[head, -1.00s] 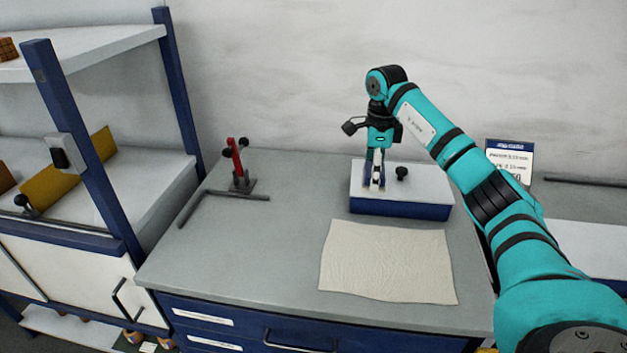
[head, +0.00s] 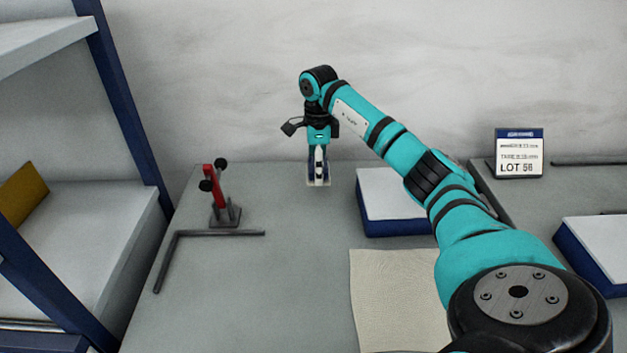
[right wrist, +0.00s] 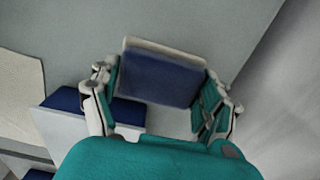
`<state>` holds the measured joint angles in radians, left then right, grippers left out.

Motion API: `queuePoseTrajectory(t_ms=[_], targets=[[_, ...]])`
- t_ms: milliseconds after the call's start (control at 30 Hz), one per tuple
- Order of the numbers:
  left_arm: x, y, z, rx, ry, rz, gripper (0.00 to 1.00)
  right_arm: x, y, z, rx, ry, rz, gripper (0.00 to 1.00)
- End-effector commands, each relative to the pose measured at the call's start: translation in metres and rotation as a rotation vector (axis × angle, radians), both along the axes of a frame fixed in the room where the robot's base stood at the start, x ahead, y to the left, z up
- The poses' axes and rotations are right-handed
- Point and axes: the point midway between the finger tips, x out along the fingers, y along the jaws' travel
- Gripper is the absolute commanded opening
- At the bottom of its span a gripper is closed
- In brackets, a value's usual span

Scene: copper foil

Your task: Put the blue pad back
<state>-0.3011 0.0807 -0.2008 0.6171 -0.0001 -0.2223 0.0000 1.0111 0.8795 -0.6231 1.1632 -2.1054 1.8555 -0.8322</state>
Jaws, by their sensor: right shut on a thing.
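My right gripper (head: 318,172) is shut on the blue pad and holds it to the left of a white-topped blue box (head: 378,195). In the right wrist view the pad (right wrist: 160,80) sits between both fingers, its blue face showing with a pale strip along one edge. In the head view only a small part of the pad (head: 318,183) shows below the fingers. I cannot tell whether it touches the bench. The box (right wrist: 75,132) also shows at the lower left of the right wrist view. My left gripper is in neither view.
A red clamp (head: 215,187) on a grey stand and an L-shaped bar (head: 205,233) are at the left. A cream cloth (head: 395,290) lies in front of the box. A LOT 56 sign (head: 519,155) stands at the right. The bench between clamp and box is bare.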

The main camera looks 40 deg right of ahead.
Motion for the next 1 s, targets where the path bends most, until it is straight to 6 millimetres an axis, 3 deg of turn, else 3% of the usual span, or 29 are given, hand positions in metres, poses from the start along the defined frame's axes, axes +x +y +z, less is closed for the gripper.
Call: queuePoseTrajectory(t_ms=[100,167,267,500,767,800,933,1000], targets=[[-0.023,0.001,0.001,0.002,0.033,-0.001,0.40,0.000,0.001,-0.013,0.002,-0.001,0.001,0.49],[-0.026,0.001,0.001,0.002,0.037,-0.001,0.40,0.001,0.001,-0.016,0.002,-0.002,0.001,0.49],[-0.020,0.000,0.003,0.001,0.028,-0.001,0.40,0.000,0.001,-0.026,0.001,0.000,0.001,0.49],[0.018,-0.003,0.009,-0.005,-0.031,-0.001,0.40,0.001,0.001,-0.053,0.002,-0.003,0.001,0.49],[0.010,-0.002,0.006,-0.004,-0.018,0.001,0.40,0.001,0.001,-0.054,0.000,-0.003,0.001,0.49],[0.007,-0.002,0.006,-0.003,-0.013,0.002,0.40,0.001,0.001,-0.055,0.001,-0.002,0.001,0.81],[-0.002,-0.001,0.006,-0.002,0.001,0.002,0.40,0.001,0.001,-0.054,0.001,-0.002,0.001,0.98],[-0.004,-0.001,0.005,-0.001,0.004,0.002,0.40,0.001,0.001,-0.054,0.001,-0.002,0.001,1.00]])
